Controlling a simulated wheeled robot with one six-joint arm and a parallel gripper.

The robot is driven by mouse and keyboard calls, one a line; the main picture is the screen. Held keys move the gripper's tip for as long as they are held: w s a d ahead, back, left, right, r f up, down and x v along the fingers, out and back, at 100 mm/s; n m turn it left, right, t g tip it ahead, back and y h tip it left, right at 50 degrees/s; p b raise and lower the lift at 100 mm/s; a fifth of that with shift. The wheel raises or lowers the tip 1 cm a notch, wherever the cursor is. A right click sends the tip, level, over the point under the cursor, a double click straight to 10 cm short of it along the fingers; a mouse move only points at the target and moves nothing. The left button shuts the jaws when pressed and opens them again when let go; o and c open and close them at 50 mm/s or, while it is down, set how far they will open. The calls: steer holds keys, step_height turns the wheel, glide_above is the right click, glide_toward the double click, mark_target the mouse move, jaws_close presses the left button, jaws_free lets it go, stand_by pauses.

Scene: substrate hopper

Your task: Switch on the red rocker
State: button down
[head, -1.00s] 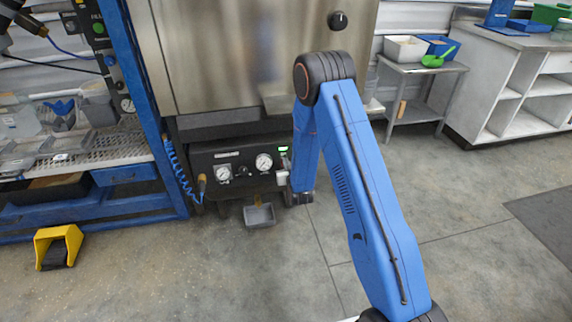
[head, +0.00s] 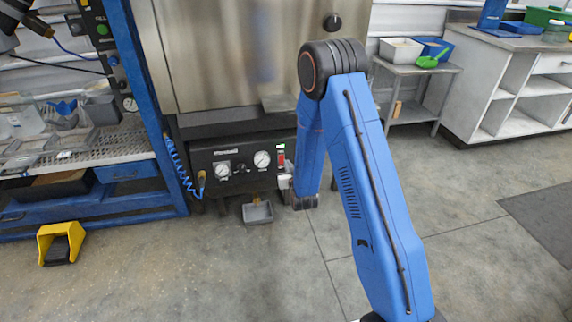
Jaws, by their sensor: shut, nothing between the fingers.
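The red rocker (head: 281,159) is a small red patch at the right end of the black control panel (head: 233,183), beside the right gauge. It is too small to tell which way it is tipped. My gripper (head: 285,182) shows as a small pale grey shape just below the rocker, at the left of my blue forearm. It is shut and empty. A gap seems to show between it and the red patch, but I cannot tell the depth. My wrist partly hides the panel's right end.
The panel also carries two white round gauges (head: 262,159) and a dark knob. A grey scoop-like tray (head: 258,213) lies below it. A steel hopper body (head: 240,55) stands above. A blue rack (head: 145,90) with a coiled blue hose is at left.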

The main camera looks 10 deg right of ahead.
steer(key=shift+s+r, duration=0.4)
steer(key=shift+s, duration=0.4)
steer(key=shift+s+r, duration=0.4)
steer(key=shift+s, duration=0.4)
steer(key=s+d+r+g, duration=0.2)
steer(key=s+r+g, duration=0.1)
steer(key=s+r, duration=0.55)
steer(key=s+d+r+g, duration=0.1)
steer(key=s+r+g, duration=0.1)
steer(key=s+r, duration=0.65)
steer(key=s+d+r+g, duration=0.1)
steer(key=s+r+g, duration=0.1)
steer(key=s, duration=0.8)
steer(key=s+d+r+g, duration=0.1)
steer(key=s+r, duration=0.4)
steer(key=s, duration=0.6)
steer(key=s+d+r+g, duration=0.2)
steer(key=s+r+g, duration=0.1)
steer(key=s, duration=0.7)
steer(key=shift+s+r, duration=0.15)
steer(key=shift+s, duration=0.25)
steer(key=shift+d, duration=0.1)
